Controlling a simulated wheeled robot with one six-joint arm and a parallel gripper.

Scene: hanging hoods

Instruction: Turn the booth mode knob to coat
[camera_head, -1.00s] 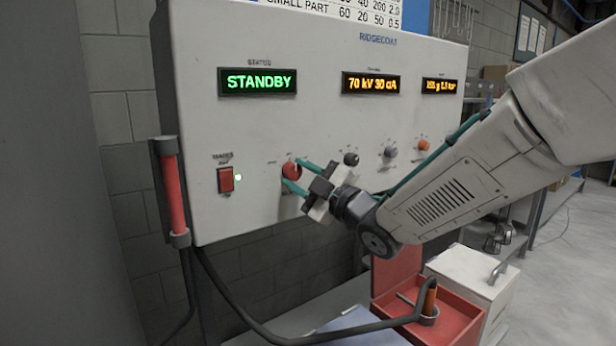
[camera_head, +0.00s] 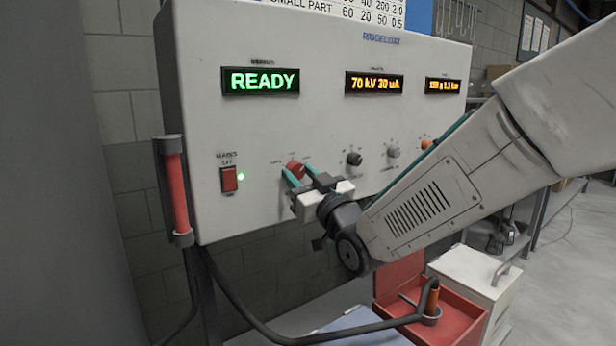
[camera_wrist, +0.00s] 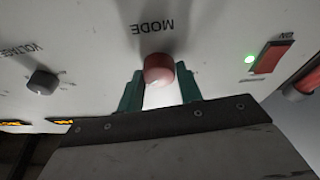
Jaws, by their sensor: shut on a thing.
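The red mode knob (camera_head: 294,169) sits on the white control panel (camera_head: 330,125). In the wrist view the knob (camera_wrist: 158,69) is below the upside-down MODE label, between my two green fingers. My gripper (camera_head: 300,176) is shut on the knob from the front. The small position marks around the knob are too blurred to read. The green status display (camera_head: 261,81) reads READY.
A red mains switch (camera_head: 228,179) with a lit green lamp is left of the knob. A black knob (camera_head: 354,159), a grey knob (camera_head: 393,152) and an orange knob (camera_head: 427,144) are to the right. An open red box (camera_head: 462,325) is below.

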